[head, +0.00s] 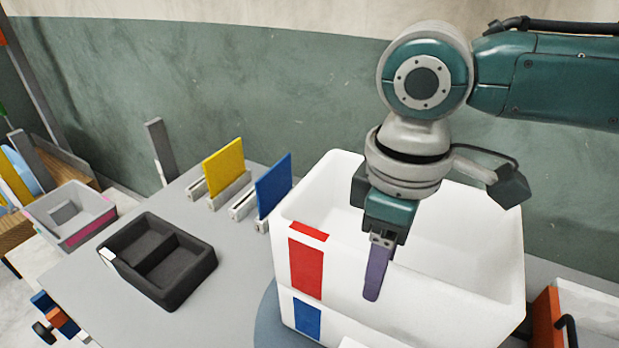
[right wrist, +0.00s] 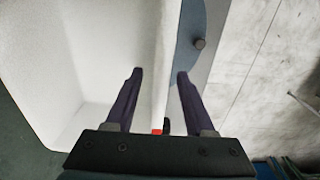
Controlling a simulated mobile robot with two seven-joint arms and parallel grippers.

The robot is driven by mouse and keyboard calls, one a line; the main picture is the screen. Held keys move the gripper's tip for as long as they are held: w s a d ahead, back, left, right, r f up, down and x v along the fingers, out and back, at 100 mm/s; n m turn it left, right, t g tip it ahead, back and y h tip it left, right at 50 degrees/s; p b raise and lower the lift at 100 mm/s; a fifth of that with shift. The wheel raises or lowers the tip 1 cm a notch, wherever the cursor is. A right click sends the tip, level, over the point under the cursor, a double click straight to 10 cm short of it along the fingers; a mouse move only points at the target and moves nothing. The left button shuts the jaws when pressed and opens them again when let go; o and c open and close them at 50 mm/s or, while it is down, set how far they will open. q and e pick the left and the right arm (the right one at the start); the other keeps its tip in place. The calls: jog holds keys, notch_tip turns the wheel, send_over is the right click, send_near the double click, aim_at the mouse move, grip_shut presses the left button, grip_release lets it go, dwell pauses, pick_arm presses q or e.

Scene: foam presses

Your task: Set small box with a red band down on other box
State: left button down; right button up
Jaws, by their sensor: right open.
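The small white box with a red band (head: 306,267) is open-topped and appears to sit upright and level on another white box with a blue band (head: 307,319). The two bands line up one above the other. My right gripper (head: 376,268) is open over the near wall of the upper box; it also shows in the right wrist view (right wrist: 160,74). One purple finger is outside the wall, the other inside it. The wall (right wrist: 161,65) runs between the fingers with visible gaps. The upper box looks empty where I see inside. My left gripper is not in view.
A black two-compartment tray (head: 160,258) lies on the grey table (head: 90,300) at left. Yellow (head: 224,165) and blue (head: 273,191) panels stand in holders behind it. A grey bin (head: 70,213) is at far left. An orange-sided container (head: 547,318) is at right.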

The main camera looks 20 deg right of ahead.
notch_tip(320, 180, up, 10)
jog(key=shift+b, duration=0.4)
dwell(0.3)
jog(key=s+a+f+t+y, duration=0.25)
jog(key=s+a+f, duration=0.35)
jog(key=a, duration=0.3)
jog(key=s+d+f+m+t+h, duration=0.1)
jog(key=s+d+f+m+h, duration=0.15)
jog(key=s+d+m, duration=0.55)
notch_tip(320, 180, up, 26)
jog(key=d+n+p, duration=0.1)
jog(key=p, duration=2.6)
jog(key=shift+s+d+r+n, duration=0.25)
jog(key=shift+s+d+n, duration=0.1)
jog(key=shift+s+n, duration=0.1)
